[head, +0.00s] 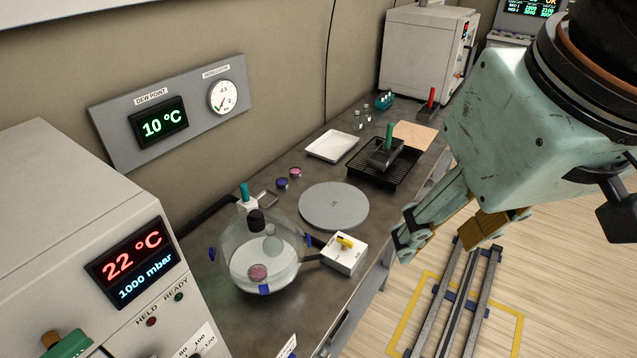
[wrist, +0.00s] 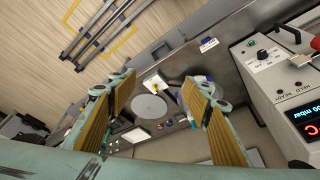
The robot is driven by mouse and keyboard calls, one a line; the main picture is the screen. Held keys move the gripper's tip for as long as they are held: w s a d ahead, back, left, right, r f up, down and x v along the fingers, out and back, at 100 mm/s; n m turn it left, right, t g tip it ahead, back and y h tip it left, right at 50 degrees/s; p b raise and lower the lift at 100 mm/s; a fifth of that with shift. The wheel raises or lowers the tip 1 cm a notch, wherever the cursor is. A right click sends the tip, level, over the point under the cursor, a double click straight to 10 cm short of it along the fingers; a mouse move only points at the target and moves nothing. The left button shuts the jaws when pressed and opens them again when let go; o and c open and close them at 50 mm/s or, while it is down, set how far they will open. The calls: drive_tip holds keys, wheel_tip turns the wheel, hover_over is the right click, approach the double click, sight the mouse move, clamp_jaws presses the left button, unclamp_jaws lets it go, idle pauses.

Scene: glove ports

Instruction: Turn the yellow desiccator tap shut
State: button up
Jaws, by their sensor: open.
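The yellow tap (head: 345,241) sits on top of a small white block (head: 342,262) near the front edge of the bench in the head view. A dark tube joins the block to the round glass desiccator (head: 236,262), which holds a pink-topped item. Whether the tap is open or shut I cannot tell. My gripper (head: 447,235) is open and empty, to the right of the tap and apart from it, beyond the bench's front edge in the picture. In the wrist view my gripper (wrist: 160,88) has its fingers spread wide, with the small white block (wrist: 172,87) visible between them.
A grey round plate (head: 334,205) lies behind the block. A white tray (head: 332,146), a black rack (head: 384,168) with a green-handled item, and small pink and blue jars stand farther back. A cabinet with a 22 °C display (head: 133,262) is at left. Floor rails (head: 455,300) run alongside.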

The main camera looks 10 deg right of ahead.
drive_tip(key=shift+w, duration=0.1)
drive_tip(key=m+g+p, duration=0.4)
drive_tip(key=m, duration=0.5)
hover_over(345, 240)
wheel_tip(345, 240, down, 26)
drive_tip(key=shift+f, duration=0.2)
idle(0.4)
drive_tip(key=shift+f+b, duration=0.85)
drive_tip(key=shift+f, duration=6.05)
